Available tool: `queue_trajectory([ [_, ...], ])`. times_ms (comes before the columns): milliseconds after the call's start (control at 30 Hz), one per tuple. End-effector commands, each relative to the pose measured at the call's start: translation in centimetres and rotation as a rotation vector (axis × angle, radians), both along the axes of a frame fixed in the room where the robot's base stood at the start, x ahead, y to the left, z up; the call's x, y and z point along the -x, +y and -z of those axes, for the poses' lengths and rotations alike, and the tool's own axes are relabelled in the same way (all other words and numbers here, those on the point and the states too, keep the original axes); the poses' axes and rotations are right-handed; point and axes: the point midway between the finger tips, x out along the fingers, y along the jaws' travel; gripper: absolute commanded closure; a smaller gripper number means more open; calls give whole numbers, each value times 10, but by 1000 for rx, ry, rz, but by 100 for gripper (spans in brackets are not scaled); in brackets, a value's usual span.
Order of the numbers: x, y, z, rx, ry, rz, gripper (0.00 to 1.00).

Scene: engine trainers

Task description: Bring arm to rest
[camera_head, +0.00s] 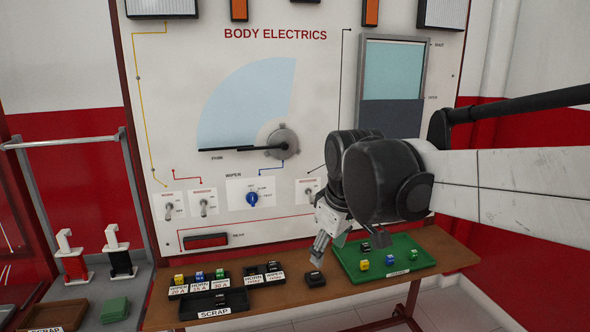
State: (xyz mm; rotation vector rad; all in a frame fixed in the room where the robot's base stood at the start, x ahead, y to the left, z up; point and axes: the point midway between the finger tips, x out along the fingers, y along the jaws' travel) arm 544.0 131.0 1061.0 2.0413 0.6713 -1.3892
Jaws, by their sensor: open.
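My arm reaches in from the right across the BODY ELECTRICS board (160,100). My gripper (319,250) hangs fingers-down at the left end of the arm, in front of the lower part of the board. It is open, and I see nothing held in it. It hovers over the brown bench (290,298), just above a small black block (315,279) and left of the green tray (401,270). The arm's dark joint hides part of the board behind it.
The green tray holds yellow (364,265), blue (390,260) and green (417,253) pieces and dark ones. Labelled black holders (200,289) with coloured fuses and a SCRAP tray (214,304) stand at the bench's left. A blue knob (252,199) and switches protrude from the board.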

Motion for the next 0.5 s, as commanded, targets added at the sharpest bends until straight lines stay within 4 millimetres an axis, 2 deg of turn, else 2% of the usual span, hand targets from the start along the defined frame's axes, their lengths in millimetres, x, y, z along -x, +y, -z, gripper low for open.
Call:
queue_trajectory([
  [33,13,-13,0,-14,-13,47,55],
  [200,51,-48,4,-69,-59,205,55],
  [500,118,-97,28,-175,-145,477,55],
])
